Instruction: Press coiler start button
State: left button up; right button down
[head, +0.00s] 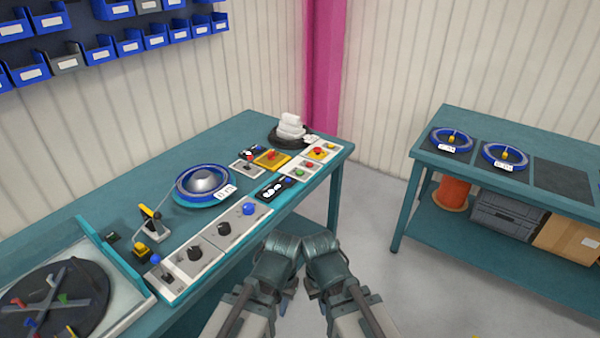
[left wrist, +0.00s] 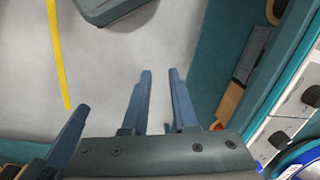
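In the head view, a green button (head: 300,172) sits beside a red button (head: 311,164) on a white panel at the bench's right end. No readable label shows which is the coiler start button. My left gripper (left wrist: 160,72) shows two blue fingers apart, with nothing between them, over the floor beside the bench. In the head view both arms come up from the bottom centre, in front of the bench edge; the fingertips are mostly hidden. My right gripper's opening is not clear.
The teal bench (head: 120,188) carries a blue reel (head: 205,184), a white panel with black knobs (head: 215,240), a yellow-handled lever (head: 150,221) and a dark turntable with coloured pegs (head: 50,300). A second table (head: 520,140) holds two reels. Floor between is clear.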

pick_arm(q)
grip_shut()
dwell(1.2)
